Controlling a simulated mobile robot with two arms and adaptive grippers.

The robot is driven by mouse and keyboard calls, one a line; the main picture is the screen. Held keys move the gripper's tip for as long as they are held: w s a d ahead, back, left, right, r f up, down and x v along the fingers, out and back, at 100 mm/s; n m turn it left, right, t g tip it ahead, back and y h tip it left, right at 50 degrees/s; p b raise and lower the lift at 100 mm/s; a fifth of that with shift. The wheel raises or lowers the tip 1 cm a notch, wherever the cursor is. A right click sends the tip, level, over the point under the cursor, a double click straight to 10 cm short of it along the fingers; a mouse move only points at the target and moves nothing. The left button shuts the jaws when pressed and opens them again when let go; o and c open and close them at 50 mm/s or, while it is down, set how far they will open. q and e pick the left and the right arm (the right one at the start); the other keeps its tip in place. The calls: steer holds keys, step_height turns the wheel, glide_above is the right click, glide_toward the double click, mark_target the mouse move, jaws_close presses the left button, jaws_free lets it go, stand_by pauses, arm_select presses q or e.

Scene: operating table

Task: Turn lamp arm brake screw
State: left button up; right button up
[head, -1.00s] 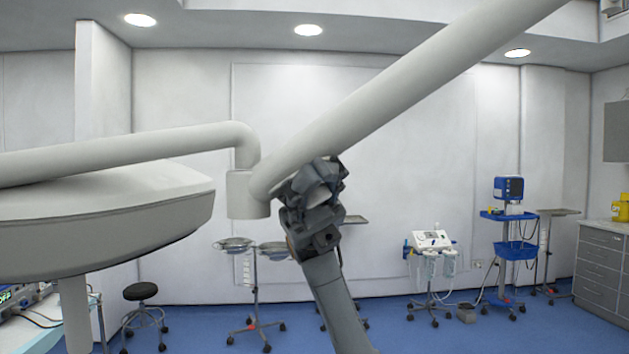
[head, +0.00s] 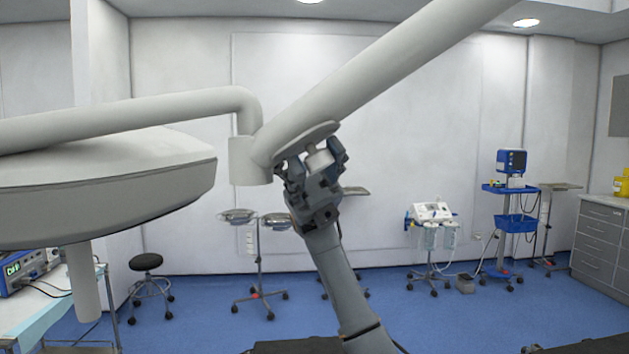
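The white lamp arm (head: 385,70) slopes from the upper right down to a joint (head: 250,160) left of centre. A short pale cylindrical knob, seemingly the brake screw (head: 319,159), sticks out below a flat plate (head: 308,139) under this arm. My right gripper (head: 317,162) reaches up from below, with one dark finger on each side of the knob. The fingers look spread; whether they touch the knob cannot be told. The gripper's body hides the space behind it. My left gripper is not in view.
The large lamp head (head: 100,190) fills the left, with its handle (head: 83,285) hanging below. A stool (head: 147,264), instrument stand (head: 256,255) and medical carts (head: 510,220) stand farther back. Open floor lies between them.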

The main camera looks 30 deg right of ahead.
steer(key=v, duration=0.7)
